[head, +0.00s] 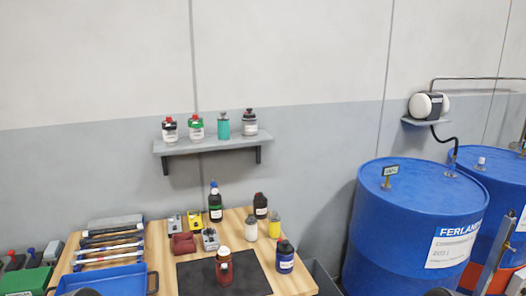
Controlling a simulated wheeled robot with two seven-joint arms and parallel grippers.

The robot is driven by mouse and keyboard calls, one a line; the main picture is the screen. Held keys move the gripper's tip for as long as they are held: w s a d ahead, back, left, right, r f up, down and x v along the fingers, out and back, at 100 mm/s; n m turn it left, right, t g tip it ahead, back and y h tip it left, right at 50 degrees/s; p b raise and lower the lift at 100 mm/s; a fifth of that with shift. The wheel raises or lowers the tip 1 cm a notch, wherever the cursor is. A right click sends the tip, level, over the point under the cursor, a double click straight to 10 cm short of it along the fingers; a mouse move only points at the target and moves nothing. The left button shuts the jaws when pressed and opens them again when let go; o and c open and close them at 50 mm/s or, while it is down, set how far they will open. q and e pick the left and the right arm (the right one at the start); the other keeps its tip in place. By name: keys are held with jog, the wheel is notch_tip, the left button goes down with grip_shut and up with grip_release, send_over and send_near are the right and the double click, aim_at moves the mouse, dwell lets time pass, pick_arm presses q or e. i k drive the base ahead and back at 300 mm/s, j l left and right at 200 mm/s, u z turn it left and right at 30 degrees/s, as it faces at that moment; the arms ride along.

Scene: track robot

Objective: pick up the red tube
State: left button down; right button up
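No thing is plainly a red tube. The closest in colour is a dark red bottle (224,269) with a pale label and an orange-brown cap, upright on the black mat (256,273). A dull red, blocky object (183,243) lies on the wooden table behind the mat's left corner. Neither of my grippers can be made out.
The wooden table (295,277) holds several bottles, a rack of rods (110,242) and a blue tray (112,280). A wall shelf (212,144) carries several bottles. Big blue drums (385,235) stand at the right. A green box (25,281) is at the left.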

aim_at(225, 278)
jog(key=i+l+u, duration=0.15)
jog(key=l+u, duration=0.15)
jog(key=l, duration=0.9)
jog(key=l+u, duration=0.25)
jog(key=l, duration=0.9)
